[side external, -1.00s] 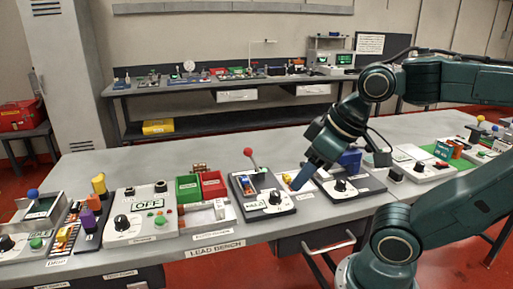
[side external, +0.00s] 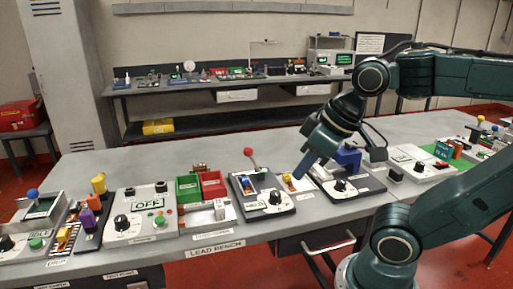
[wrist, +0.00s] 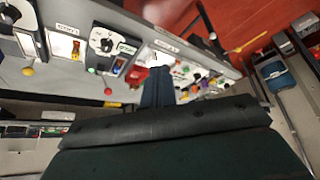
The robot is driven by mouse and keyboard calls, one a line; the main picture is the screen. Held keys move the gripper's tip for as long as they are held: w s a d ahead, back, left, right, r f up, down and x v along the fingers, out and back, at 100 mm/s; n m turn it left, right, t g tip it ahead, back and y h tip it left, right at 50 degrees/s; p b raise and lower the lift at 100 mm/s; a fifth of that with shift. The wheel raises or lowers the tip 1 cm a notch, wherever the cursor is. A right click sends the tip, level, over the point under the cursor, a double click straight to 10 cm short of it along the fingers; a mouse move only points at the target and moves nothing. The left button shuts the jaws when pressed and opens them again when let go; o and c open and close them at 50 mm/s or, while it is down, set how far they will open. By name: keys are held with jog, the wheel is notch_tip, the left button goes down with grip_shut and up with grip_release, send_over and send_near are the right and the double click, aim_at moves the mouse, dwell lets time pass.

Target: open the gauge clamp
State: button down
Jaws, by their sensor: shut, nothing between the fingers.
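My gripper (side external: 297,177) is shut and empty. It points down over the lead bench, above the small tray with yellow items (side external: 291,184), apart from what I take for the gauge clamp. That is a dark panel (side external: 288,208) with a white dial plate, a black knob (side external: 275,197), a small display and a lever with a red ball (side external: 249,152) leaning up at its back left. I cannot tell the clamp's state from the pictures. In the wrist view my gripper (wrist: 157,75) shows as blue fingers held together, with bench panels beyond.
Left are green (side external: 188,188) and red (side external: 213,184) bins and an OFF unit (side external: 125,222). The bench top (side external: 120,165) behind is clear.

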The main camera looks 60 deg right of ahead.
jog(key=w+d+r+n+g, duration=0.1)
jog(key=w+d+r+n, duration=0.15)
jog(key=w, duration=0.65)
jog(key=w+d+r+n+g, duration=0.15)
jog(key=w+d, duration=0.25)
jog(key=w, duration=0.5)
jog(key=w+d+f+n+g, duration=0.1)
jog(key=w+d+f, duration=0.2)
jog(key=w+d, duration=0.3)
jog(key=w+d+f+n+g, duration=0.1)
jog(key=w+d+f, duration=0.3)
jog(key=w+d, duration=0.3)
jog(key=shift+d+f+n, duration=0.2)
jog(key=shift+d+n, duration=0.2)
jog(key=shift+d, duration=0.3)
notch_tip(320, 180, down, 9)
jog(key=s+d, duration=0.2)
jog(key=shift+s, duration=0.15)
